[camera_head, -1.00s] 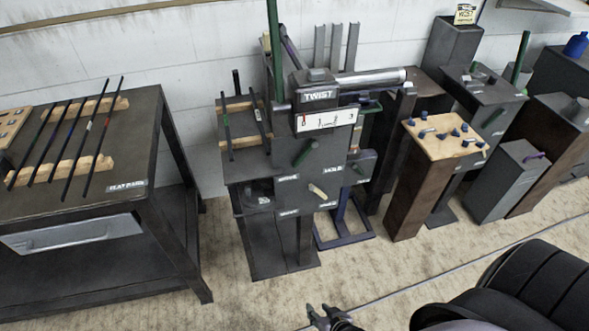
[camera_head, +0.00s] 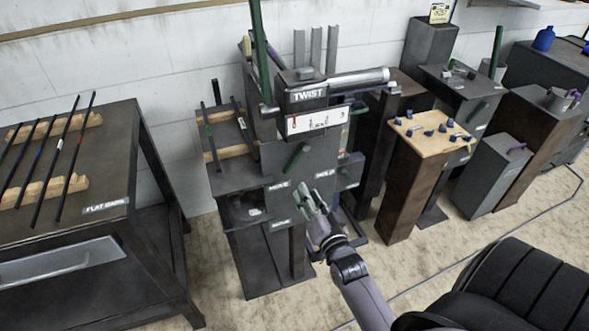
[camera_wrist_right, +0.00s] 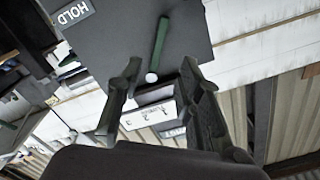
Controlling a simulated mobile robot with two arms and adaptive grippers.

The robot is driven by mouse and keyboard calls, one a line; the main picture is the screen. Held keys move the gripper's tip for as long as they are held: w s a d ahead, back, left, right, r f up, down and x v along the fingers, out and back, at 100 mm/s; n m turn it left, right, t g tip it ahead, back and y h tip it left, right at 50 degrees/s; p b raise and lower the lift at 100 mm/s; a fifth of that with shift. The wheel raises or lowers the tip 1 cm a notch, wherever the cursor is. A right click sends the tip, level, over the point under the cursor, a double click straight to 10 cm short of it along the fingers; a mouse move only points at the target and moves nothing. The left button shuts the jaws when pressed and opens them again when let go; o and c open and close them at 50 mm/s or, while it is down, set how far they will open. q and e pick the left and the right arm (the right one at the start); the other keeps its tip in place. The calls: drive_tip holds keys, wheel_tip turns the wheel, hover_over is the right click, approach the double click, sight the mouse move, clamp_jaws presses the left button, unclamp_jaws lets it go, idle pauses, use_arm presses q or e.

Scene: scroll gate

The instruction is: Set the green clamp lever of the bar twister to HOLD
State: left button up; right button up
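The bar twister (camera_head: 270,158) is a dark grey machine with a TWIST label and a white number scale. Its short green clamp lever (camera_head: 296,157) is on the front plate, leaning up and to the right in the head view. A HOLD label (camera_head: 325,173) is to its lower right and another label, seemingly MOVE (camera_head: 277,186), to its lower left. My right gripper (camera_head: 313,202) is open and empty, below the lever. In the right wrist view the lever (camera_wrist_right: 161,42) shows beyond the two spread fingertips (camera_wrist_right: 160,68), apart from them. My left gripper is out of view.
A tall green handle (camera_head: 261,50) rises from the machine's top. A dark table with flat bars (camera_head: 120,190) stands at left. A wood-topped pedestal (camera_head: 405,132) and several grey stands are at right. Open floor lies in front.

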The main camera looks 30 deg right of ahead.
sight(293, 166)
drive_tip(key=x, duration=1.1)
drive_tip(key=shift+c, duration=0.4)
drive_tip(key=shift+a, duration=0.1)
clamp_jaws()
